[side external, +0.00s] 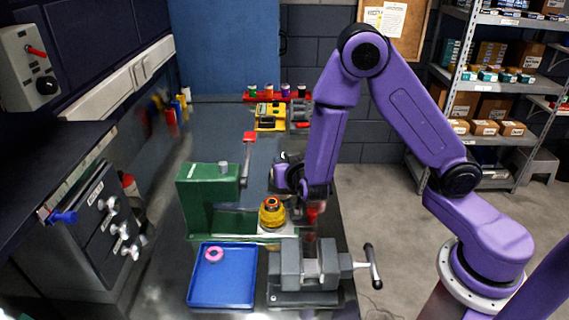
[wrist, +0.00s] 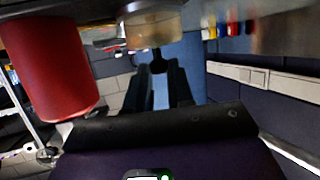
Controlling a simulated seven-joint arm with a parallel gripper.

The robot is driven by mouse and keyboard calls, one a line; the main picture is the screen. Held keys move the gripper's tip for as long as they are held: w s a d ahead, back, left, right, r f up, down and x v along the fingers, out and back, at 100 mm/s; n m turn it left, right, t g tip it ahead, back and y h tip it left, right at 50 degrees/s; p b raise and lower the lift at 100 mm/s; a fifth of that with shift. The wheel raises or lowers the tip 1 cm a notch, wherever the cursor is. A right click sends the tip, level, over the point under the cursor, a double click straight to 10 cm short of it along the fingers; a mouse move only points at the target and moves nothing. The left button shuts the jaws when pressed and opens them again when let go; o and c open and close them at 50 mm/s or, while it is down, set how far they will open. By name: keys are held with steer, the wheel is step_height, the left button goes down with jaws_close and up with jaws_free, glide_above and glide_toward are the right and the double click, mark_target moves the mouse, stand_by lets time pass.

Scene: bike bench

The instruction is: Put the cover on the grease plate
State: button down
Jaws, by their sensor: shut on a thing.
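My gripper (wrist: 158,66) is shut, and a small dark knob sits between its fingertips in the wrist view. The knob joins a tan round piece (wrist: 152,28), which looks like the cover. The yellow piece is over a pale flat plate (side external: 275,232) next to the green press. I cannot tell whether this plate is the grease plate, or whether the yellow piece touches it.
A red cylinder (wrist: 55,70) is close to my gripper. The green press (side external: 208,200) stands left of the yellow piece. A grey vise (side external: 312,268) is in front, beside a blue tray (side external: 222,285) holding a pink ring (side external: 214,254). A yellow case (side external: 270,115) lies farther back.

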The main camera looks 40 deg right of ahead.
steer(key=shift+f, duration=0.1)
steer(key=c, duration=1)
jaws_free()
steer(key=v, duration=0.7)
steer(key=shift+s+a+r, duration=0.1)
steer(key=shift+s+r, duration=0.15)
steer(key=shift+w, duration=0.1)
